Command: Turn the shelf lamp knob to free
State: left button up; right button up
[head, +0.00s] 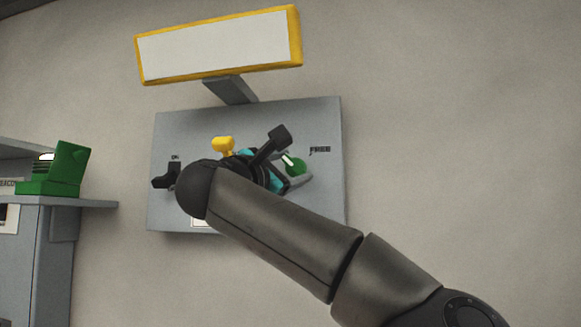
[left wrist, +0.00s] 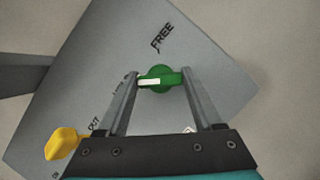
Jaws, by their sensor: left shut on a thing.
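The green knob (head: 297,164) sits on the right part of a grey wall panel (head: 325,205). In the left wrist view the knob (left wrist: 160,78) has a raised bar with a white end. The white end points left in that view, towards partly hidden lettering. The printed word FREE (left wrist: 162,37) stands above the knob there, off the line of the bar. My left gripper (left wrist: 161,77) is shut on the knob, one finger at each end of the bar. In the head view my arm hides much of the panel's middle. My right gripper is not in view.
A yellow knob (head: 223,144) and a black switch (head: 167,177) are on the same panel. A yellow-framed white lamp (head: 218,46) juts out above it. A shelf (head: 85,203) with an open green box (head: 55,171) is at the left. The wall to the right is bare.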

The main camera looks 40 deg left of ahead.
pick_arm(q)
jog(key=c, duration=0.4)
jog(key=shift+m, duration=0.4)
jog(key=m+h+b, duration=0.1)
jog(key=m+b, duration=0.1)
jog(key=m, duration=0.1)
jog(key=shift+a+g+h, duration=0.1)
jog(key=shift+g+h, duration=0.2)
jog(key=shift+g, duration=0.1)
jog(key=m+g+h+b, duration=0.1)
jog(key=m, duration=0.3)
jog(key=m+g, duration=0.2)
jog(key=m, duration=0.3)
jog(key=shift+r, duration=0.15)
jog(key=m+g, duration=0.2)
jog(key=m, duration=0.2)
jog(key=shift+y, duration=0.4)
